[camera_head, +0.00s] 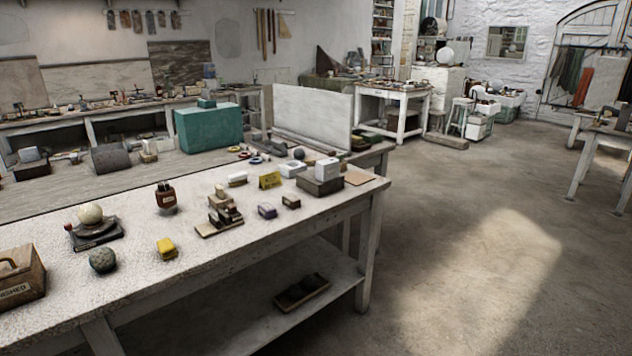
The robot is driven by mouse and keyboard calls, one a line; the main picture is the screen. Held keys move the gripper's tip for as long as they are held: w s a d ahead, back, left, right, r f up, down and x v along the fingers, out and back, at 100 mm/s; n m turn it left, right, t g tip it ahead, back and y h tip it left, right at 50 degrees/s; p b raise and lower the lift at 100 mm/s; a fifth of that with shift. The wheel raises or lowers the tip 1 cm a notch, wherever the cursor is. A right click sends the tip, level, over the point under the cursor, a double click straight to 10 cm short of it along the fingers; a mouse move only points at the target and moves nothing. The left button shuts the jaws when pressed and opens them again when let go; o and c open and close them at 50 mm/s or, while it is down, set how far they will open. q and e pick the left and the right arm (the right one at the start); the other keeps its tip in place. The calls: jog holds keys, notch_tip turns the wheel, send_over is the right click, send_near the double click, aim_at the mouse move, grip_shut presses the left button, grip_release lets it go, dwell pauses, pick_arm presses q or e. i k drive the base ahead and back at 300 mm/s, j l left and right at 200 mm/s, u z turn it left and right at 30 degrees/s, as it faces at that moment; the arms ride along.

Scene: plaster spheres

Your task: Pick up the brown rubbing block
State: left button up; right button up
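A small stack of brown and dark blocks (224,212) stands near the middle of the long white worktable (110,299). Several pieces are piled on a flat brown base. I cannot tell which piece is the brown rubbing block. Neither of my grippers is in view.
A brown bottle (166,197) stands behind the yellow block. A yellow card (270,180) stands behind the small blocks.

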aim_at(291, 200)
jog(key=i+l+u, duration=0.1)
jog(key=u, duration=0.3)
jog(key=i+l+u, duration=0.15)
jog(key=u, duration=0.25)
jog(key=i+l+u, duration=0.2)
jog(key=l, duration=0.2)
jog(key=i+l+u, duration=0.2)
jog(key=l, duration=0.2)
jog(key=i+l, duration=0.15)
jog(key=i+l+u, duration=0.15)
jog(key=l, duration=0.25)
jog(key=i+l, duration=0.1)
jog(key=l, duration=0.15)
jog(key=i+l, duration=0.15)
jog(key=l, duration=0.2)
jog(key=i+l, duration=0.1)
jog(key=l, duration=0.3)
jog(key=i+l, duration=0.15)
jog(key=l, duration=0.2)
jog(key=i+l+u, duration=0.1)
jog(key=l, duration=0.3)
jog(key=i+l, duration=0.15)
jog(key=l, duration=0.2)
jog(key=i+l, duration=0.15)
jog(key=l, duration=0.25)
